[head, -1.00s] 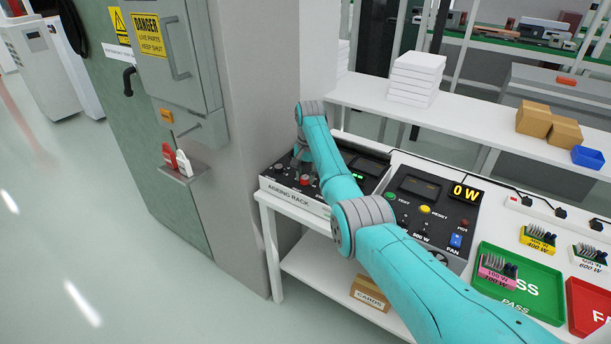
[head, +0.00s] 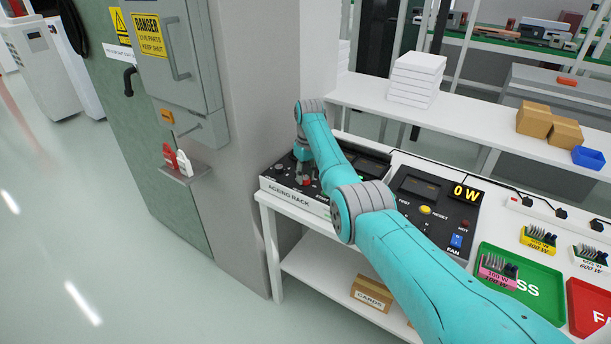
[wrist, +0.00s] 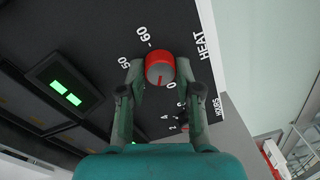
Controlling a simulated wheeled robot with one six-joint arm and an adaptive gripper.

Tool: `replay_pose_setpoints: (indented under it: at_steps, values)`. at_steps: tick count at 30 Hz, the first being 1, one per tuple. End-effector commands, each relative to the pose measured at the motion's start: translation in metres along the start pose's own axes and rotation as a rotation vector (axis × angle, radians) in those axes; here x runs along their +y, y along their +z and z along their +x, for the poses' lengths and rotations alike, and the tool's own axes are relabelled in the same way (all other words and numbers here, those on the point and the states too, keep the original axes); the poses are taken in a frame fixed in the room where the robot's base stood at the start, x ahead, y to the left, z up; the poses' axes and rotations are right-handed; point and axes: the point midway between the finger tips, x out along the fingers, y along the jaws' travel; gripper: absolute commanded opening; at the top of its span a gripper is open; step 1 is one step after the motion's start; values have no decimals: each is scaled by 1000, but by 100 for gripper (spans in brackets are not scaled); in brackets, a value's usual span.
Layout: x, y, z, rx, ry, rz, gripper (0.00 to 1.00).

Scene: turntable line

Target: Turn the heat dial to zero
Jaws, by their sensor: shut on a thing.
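The heat dial (wrist: 160,66) is a red round knob on a black panel, beside the white word HEAT in the wrist view. Printed numbers, among them 50, 60 and 0, stand around it. My gripper (wrist: 158,72) has one green finger on each side of the knob and is shut on it.
A second scale marked HOURS lies close to my right finger in the wrist view. A green display (wrist: 66,92) is on the left. In the head view a tester panel (head: 425,200) reading 0 W stands to the right, and a grey cabinet (head: 190,70) to the left.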

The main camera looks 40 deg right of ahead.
Motion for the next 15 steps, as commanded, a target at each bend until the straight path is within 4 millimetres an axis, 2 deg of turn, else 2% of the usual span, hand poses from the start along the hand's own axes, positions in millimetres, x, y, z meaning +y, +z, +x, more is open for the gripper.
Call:
replay_pose_setpoints:
  at_steps: [15]
  values:
    - [-1,-1,0,-23,1,-432,0]
